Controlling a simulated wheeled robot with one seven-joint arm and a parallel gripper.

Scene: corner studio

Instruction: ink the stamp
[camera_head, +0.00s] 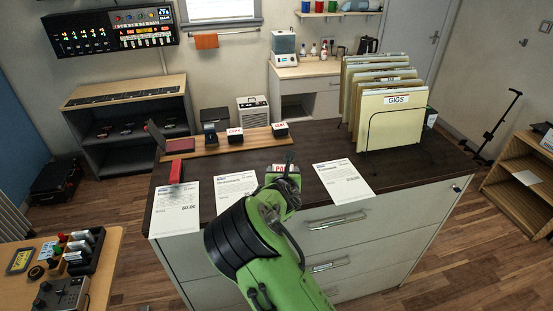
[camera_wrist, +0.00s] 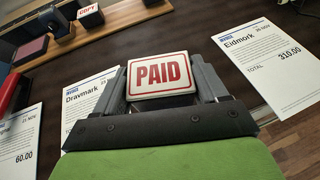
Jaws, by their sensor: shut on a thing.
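My gripper (camera_head: 288,181) is shut on the PAID stamp (camera_head: 276,168), above the front part of the dark cabinet top (camera_head: 325,157). In the wrist view the stamp (camera_wrist: 160,74) sits between the two fingers, its white, red-bordered PAID label facing the camera. Its underside is hidden. An ink pad (camera_head: 179,146) with a dark red surface and a raised lid (camera_head: 156,137) stands at the left end of a wooden strip (camera_head: 258,138). The pad also shows at the upper left of the wrist view (camera_wrist: 30,51), apart from my gripper.
COPY (camera_head: 235,135) and another labelled stamp (camera_head: 280,130) stand on the strip. A red object (camera_head: 175,171) stands by the left invoice. A GIGS folder rack (camera_head: 392,120) stands right.

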